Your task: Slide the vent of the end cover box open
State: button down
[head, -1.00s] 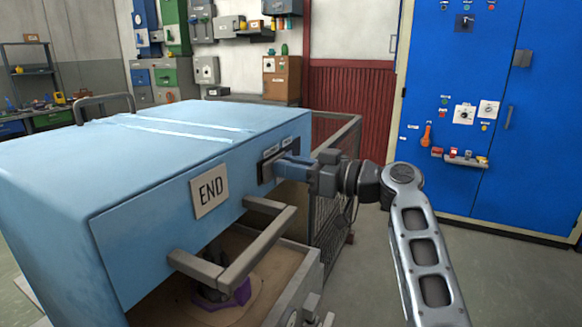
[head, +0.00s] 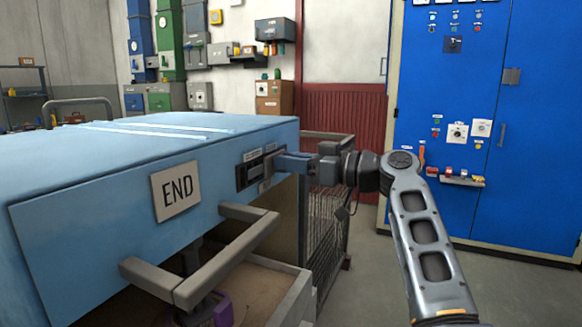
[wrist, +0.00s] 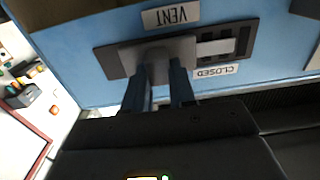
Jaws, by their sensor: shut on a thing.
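The end cover box (head: 100,235) is a light blue cover with an END sign (head: 175,192) on its front. Its vent (head: 250,172) is a dark recessed panel right of the sign, with a grey slider plate (wrist: 175,50). In the wrist view, upside down, a VENT label (wrist: 171,16) and a CLOSED label (wrist: 215,71) flank the panel. Dark slots (wrist: 236,43) show on the CLOSED side, and the plate sits toward the other end. My gripper (head: 284,164) is shut on the slider; its blue fingers (wrist: 158,75) partly hide it.
A grey bar handle (head: 225,262) juts from the box front below the sign, above an open wooden-bottomed compartment (head: 265,285). A wire mesh cage (head: 328,215) stands close at the right. A blue cabinet (head: 460,120) stands behind; the floor before it is clear.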

jog(key=shift+w+d, duration=0.1)
jog(key=shift+d, duration=0.15)
jog(key=c, duration=0.9)
grip_release()
jog(key=shift+b+v, duration=0.35)
jog(key=shift+v, duration=3.5)
